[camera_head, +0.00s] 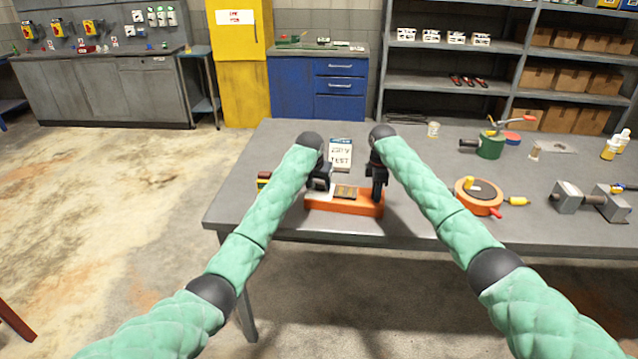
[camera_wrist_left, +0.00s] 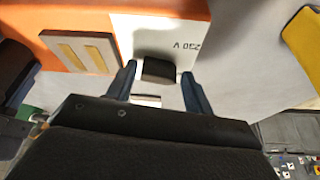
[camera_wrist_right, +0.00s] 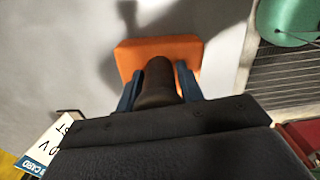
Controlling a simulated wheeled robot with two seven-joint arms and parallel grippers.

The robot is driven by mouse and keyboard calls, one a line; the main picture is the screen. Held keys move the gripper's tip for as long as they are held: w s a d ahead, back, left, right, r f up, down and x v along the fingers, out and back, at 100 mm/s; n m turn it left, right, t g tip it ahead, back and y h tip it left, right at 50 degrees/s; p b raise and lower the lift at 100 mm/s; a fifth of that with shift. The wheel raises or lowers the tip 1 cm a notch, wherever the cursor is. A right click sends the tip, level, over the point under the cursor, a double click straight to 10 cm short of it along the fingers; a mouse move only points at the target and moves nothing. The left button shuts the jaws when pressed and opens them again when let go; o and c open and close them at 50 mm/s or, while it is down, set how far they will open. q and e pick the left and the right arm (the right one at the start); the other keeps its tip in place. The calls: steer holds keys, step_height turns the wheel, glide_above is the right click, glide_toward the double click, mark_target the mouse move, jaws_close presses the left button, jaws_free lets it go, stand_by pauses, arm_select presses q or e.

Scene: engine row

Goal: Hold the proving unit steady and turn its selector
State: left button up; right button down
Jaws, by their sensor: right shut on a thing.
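The proving unit (camera_head: 343,207) is an orange block lying near the table's front edge in the head view. Its white panel (camera_wrist_left: 200,22), marked "250 V", and its black selector knob (camera_wrist_left: 158,70) show in the left wrist view. My left gripper (camera_head: 319,184) is over the unit's left part, its fingers open on either side of the knob with small gaps. My right gripper (camera_head: 377,192) is shut on a dark upright grip (camera_wrist_right: 157,78) at the unit's right end. The unit's underside is hidden.

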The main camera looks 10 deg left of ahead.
arm_select(q)
steer(key=shift+o, duration=0.5)
steer(key=v, duration=1.2)
steer(key=shift+d+r, duration=0.1)
steer(key=shift+r, duration=0.1)
steer(key=x, duration=1.1)
steer(key=shift+w+f, duration=0.2)
steer(key=shift+f, duration=0.15)
steer(key=shift+c, duration=0.4)
